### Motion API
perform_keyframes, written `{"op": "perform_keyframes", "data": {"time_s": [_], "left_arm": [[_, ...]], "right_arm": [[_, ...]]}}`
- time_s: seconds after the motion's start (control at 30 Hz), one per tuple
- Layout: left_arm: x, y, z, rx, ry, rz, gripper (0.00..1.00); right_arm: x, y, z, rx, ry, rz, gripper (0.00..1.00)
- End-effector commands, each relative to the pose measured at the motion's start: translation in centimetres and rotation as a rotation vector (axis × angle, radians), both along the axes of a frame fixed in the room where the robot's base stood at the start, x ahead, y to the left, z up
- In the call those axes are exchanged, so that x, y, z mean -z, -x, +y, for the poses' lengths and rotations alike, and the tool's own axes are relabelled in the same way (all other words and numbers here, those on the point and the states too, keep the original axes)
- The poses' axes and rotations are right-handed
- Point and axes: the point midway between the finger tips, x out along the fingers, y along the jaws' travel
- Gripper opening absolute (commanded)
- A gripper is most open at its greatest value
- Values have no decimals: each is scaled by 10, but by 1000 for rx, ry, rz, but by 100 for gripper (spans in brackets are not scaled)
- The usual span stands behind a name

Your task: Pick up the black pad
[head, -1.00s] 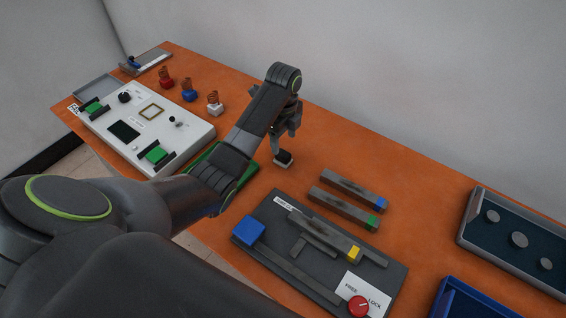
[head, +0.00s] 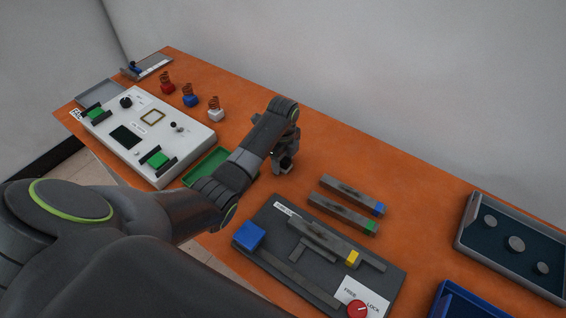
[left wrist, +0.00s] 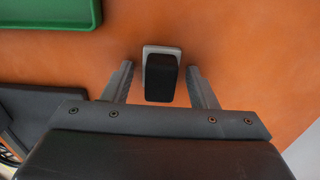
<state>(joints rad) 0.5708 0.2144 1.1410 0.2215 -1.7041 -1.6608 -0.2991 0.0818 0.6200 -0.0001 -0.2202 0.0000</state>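The black pad (left wrist: 160,80) is a small dark block with a light grey base plate showing at its far end and side. It stands on the orange table. My left gripper (left wrist: 160,70) is open, with one finger on each side of the pad and a visible gap on both sides. In the head view, my left gripper (head: 284,166) is low at the table, and it hides most of the pad. My right gripper is in neither view.
A green tray (head: 206,166) lies left of the gripper. A dark fixture board (head: 270,215) and two grey bars (head: 352,193) lie nearer right. A white panel (head: 185,130) and several coils stand left. A tray of discs (head: 500,268) is far right.

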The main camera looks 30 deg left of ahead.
Motion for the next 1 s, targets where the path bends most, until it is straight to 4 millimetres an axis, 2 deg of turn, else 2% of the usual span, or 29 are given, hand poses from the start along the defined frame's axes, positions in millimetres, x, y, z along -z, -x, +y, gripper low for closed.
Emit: {"op": "perform_keyframes", "data": {"time_s": [0.03, 0.3, 0.5, 0.63, 1.0], "left_arm": [[0, 0, 0, 0, 0, 0, 46], [-1, 0, 0, 0, 0, 0, 13], [-1, 0, 0, 0, 0, -1, 13], [-12, -1, 0, 0, 0, -4, 13], [-82, -1, 1, 1, 0, -4, 13]], "right_arm": [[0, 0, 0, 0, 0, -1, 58], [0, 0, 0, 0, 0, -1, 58], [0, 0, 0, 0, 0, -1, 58], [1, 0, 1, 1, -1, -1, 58], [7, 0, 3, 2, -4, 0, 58]]}}
